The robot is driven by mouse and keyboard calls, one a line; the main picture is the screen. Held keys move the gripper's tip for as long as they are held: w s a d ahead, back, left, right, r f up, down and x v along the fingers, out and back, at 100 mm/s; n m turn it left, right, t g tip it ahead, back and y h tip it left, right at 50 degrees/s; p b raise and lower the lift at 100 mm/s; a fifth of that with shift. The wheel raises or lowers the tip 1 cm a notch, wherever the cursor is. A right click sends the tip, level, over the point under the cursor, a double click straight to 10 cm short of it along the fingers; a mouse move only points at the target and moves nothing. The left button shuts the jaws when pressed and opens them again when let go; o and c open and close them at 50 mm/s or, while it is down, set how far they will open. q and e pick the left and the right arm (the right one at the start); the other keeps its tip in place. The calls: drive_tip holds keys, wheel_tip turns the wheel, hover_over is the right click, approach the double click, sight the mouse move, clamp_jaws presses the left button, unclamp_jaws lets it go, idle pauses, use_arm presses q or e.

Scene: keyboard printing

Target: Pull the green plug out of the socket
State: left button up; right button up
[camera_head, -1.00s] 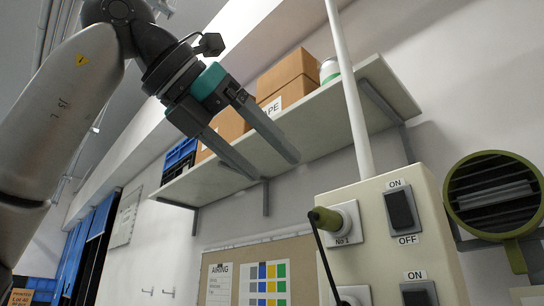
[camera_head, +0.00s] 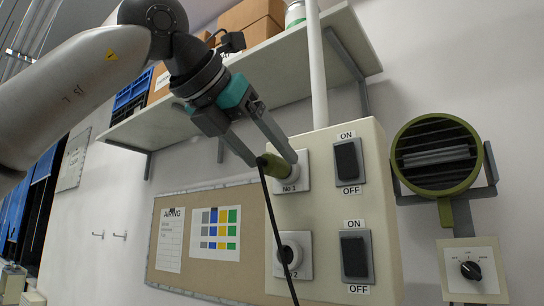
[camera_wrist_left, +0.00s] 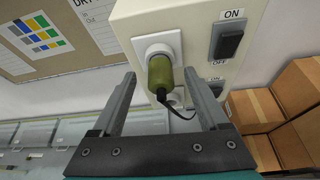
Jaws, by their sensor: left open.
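The green plug (camera_head: 272,166) sits in the upper socket (camera_head: 301,172), labelled No 1, on the beige switch box (camera_head: 325,205). Its black cable hangs down in front of the box. In the left wrist view the plug (camera_wrist_left: 160,75) points toward the camera from its white round socket (camera_wrist_left: 158,46). My left gripper (camera_head: 272,160) is open, with its fingers reaching to either side of the plug in the head view. In the left wrist view the plug lies between the open fingers (camera_wrist_left: 165,80), with a gap on each side. My right gripper is not in view.
A lower socket (camera_head: 288,254), No 2, and two ON/OFF switches (camera_head: 348,161) are on the box. A shelf (camera_head: 285,75) with cardboard boxes is above. A green round fan or heater (camera_head: 437,155) is at right. A notice board (camera_head: 205,235) is at left.

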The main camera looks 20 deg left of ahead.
use_arm(q)
drive_tip(key=shift+x, duration=1.3)
drive_tip(key=shift+c, duration=0.3)
clamp_jaws()
drive_tip(key=shift+o, duration=0.3)
unclamp_jaws()
drive_tip(key=shift+s, duration=0.1)
drive_tip(key=b+v, duration=0.1)
drive_tip(key=v, duration=1.4)
drive_tip(key=shift+r, duration=0.15)
